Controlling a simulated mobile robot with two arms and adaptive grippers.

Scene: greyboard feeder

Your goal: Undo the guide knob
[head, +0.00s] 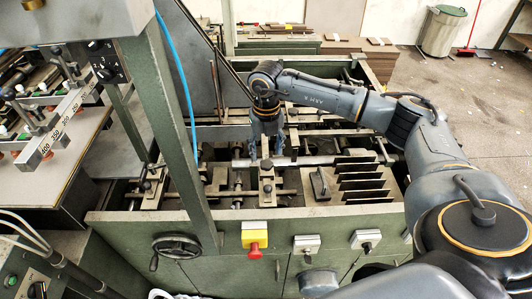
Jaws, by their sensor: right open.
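My right gripper (266,155) points down over the middle of the green feeder (330,214), its two fingers apart. Below the fingertips is a guide block with a small dark knob (267,165) on top. The knob appears between or just in front of the fingertips; I cannot tell whether they touch it. A similar guide block with a dark knob (147,186) sits farther left on the same bars. Which one is the guide knob is not clear from this view. My left gripper is not in view.
A steel bar (305,161) and upright dark plates (362,184) lie close to the right gripper. A green post (182,135) and blue hose (178,65) stand to its left. A red stop button (254,250), switches and a handwheel (177,247) are on the front.

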